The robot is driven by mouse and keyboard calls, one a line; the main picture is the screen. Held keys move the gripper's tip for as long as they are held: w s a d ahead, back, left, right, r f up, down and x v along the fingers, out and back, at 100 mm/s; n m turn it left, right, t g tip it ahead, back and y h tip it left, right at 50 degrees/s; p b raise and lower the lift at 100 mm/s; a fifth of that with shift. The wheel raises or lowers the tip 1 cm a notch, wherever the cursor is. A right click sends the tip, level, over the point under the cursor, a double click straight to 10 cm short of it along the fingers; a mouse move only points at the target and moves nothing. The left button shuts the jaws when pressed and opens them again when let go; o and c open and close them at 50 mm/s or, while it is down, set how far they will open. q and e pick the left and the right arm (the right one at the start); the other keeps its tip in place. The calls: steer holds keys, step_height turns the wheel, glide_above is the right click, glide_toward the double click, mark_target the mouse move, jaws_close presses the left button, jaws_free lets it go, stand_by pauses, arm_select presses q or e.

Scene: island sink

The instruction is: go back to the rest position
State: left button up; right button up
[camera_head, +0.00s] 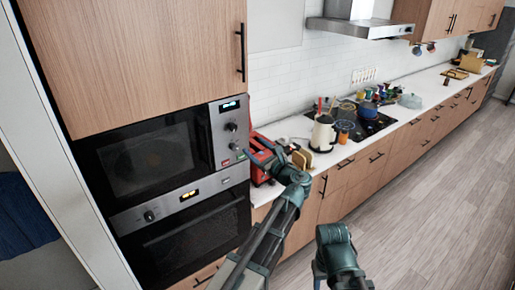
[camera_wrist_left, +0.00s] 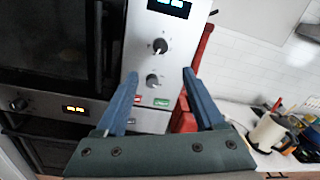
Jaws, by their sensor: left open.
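My left gripper (camera_head: 257,150) is in front of the right edge of the microwave (camera_head: 150,158). It is open and empty. In the left wrist view, its two blue fingers (camera_wrist_left: 160,72) stand apart on either side of the microwave's control panel (camera_wrist_left: 160,30), which has two knobs and a red and a green button. The exact gap between the fingertips and the panel cannot be told. Part of my right arm shows at the bottom of the head view, but its gripper is out of sight.
An oven (camera_head: 190,238) sits below the microwave. A red appliance (camera_head: 262,172) stands on the counter close beside my left gripper. A cream kettle (camera_head: 323,134) and a stove (camera_head: 372,124) with pots are further right. The floor (camera_head: 440,190) at right is clear.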

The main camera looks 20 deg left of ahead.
arm_select(q)
steer(key=s+d+f+n+g+h+b, duration=0.2)
steer(key=s+f+n+g+h+b, duration=0.25)
steer(key=f, duration=0.65)
steer(key=s+d+f+n+g+h+b, duration=0.1)
steer(key=s+d+f+n+b, duration=0.15)
steer(key=s+f+n, duration=0.65)
steer(key=s+d+f+n+g+h+b, duration=0.2)
steer(key=s+d+f+g+h+b, duration=0.1)
steer(key=s+d+f, duration=0.3)
steer(key=s+d+f+n+g+h+b, duration=0.3)
steer(key=s+d+f, duration=0.3)
steer(key=s+f, duration=0.4)
steer(key=shift+s+d+f+h+b, duration=0.25)
steer(key=shift+s+h+b, duration=0.05)
steer(key=shift+h+b, duration=0.4)
